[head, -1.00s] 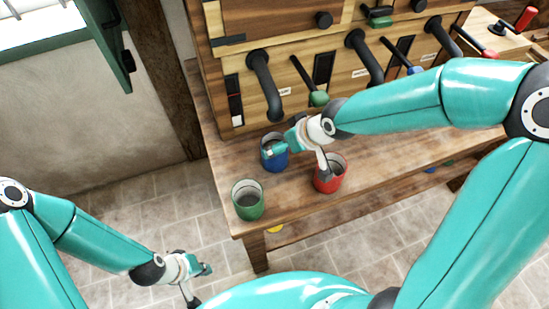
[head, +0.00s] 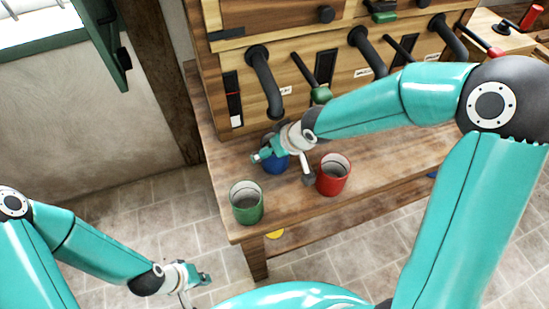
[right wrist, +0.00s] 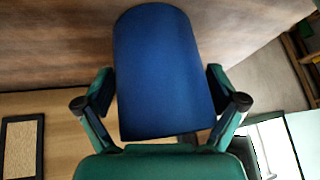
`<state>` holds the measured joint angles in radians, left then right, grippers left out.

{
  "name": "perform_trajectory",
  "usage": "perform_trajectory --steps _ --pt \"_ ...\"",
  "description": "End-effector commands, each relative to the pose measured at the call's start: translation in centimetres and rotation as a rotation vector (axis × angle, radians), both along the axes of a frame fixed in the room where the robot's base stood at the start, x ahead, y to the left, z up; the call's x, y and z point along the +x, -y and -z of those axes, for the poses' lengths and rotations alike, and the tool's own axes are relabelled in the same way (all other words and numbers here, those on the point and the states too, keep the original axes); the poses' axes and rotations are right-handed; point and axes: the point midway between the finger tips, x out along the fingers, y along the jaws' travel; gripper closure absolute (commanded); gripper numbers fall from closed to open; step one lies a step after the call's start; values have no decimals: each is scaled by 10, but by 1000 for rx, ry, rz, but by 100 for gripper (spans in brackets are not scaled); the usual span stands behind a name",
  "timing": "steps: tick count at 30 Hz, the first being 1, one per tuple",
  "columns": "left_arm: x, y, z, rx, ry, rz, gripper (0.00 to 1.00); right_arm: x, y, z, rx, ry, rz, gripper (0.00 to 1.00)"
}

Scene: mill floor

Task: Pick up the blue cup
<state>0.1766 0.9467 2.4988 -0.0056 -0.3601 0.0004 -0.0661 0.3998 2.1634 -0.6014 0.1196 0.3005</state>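The blue cup (head: 275,164) stands on the wooden bench, partly hidden behind my right gripper. My right gripper (head: 283,164) is open, with one finger at the cup's left and the other at its right. In the right wrist view the blue cup (right wrist: 165,70) fills the space between the two fingers (right wrist: 160,95). The fingers lie close to its sides; I cannot tell whether either touches. My left gripper (head: 196,292) hangs low at the left, above the floor, away from the bench. Its opening is unclear.
A green cup (head: 247,204) stands near the bench's front left corner. A red cup (head: 333,176) stands right of the blue one, close to my right gripper. Dark pipes (head: 264,80) and levers stick out from the wooden cabinet behind.

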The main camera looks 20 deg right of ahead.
Motion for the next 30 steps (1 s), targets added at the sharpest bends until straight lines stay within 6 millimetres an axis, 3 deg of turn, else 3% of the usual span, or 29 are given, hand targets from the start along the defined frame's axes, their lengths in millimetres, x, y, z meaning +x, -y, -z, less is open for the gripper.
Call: perform_trajectory --steps 1,9,29,30 --pt "0 0 0 0 0 0 100 0 0 0 -1 -2 0 22" --pt "0 0 0 0 0 0 100 -1 0 2 -1 -5 0 62" --pt "0 0 -5 0 0 0 100 -2 -2 -4 0 -10 -3 63" --pt "0 0 -3 0 0 0 100 -3 -2 -3 -1 -9 -4 70"
